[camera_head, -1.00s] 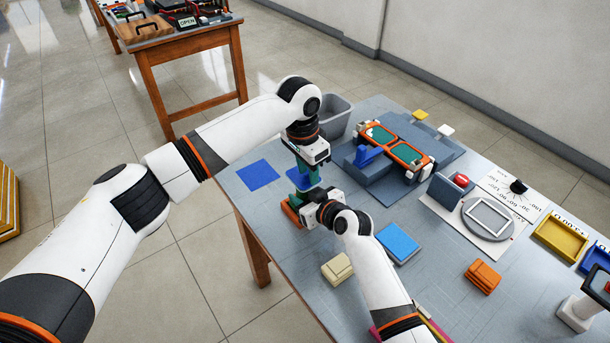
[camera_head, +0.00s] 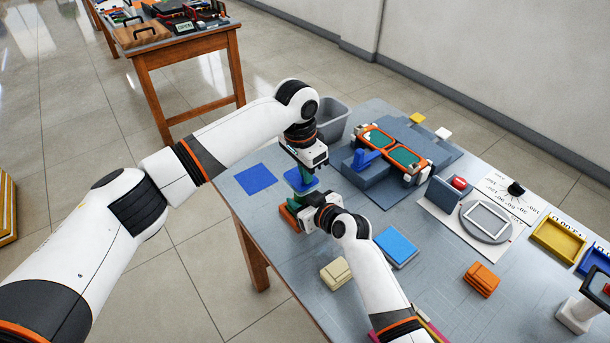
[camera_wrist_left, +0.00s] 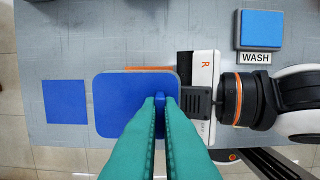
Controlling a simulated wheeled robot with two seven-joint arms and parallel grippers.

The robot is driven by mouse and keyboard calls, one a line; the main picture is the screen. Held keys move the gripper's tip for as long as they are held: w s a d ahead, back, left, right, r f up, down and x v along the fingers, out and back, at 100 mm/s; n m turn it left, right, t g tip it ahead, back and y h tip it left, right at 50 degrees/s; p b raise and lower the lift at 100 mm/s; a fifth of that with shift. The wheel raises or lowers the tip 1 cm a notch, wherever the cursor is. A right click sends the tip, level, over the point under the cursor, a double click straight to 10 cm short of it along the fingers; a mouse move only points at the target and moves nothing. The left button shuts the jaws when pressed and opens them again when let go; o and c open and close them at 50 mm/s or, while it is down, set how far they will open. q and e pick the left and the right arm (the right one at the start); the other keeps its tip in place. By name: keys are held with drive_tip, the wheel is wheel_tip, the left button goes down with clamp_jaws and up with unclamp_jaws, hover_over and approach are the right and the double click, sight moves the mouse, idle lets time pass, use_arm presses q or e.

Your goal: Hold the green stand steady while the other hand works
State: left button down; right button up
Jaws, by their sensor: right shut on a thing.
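The green stand (camera_head: 297,201) shows only in part in the head view, below a blue plate (camera_head: 300,181) and near an orange base (camera_head: 289,217). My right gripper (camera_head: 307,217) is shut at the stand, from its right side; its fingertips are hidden. My left gripper (camera_wrist_left: 160,102) points down from above, its teal fingers on either side of a narrow blue tab on the blue plate, which also shows in the left wrist view (camera_wrist_left: 115,105). Whether the fingers press on the tab is unclear. The plate covers the stand in the wrist view.
A flat blue square (camera_head: 255,179) lies left of the plate. A blue block (camera_head: 396,246), a cream block (camera_head: 336,273) and an orange block (camera_head: 482,279) lie near my right arm. The grey fixture with orange glasses frames (camera_head: 404,157) is behind. A grey bin (camera_head: 330,115) stands at the back.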

use_arm(q)
wheel_tip(320, 180, up, 9)
drive_tip(key=shift+r, duration=0.2)
use_arm(e)
drive_tip(key=o, duration=1.1)
drive_tip(key=shift+o, duration=0.2)
drive_tip(key=shift+s, duration=0.1)
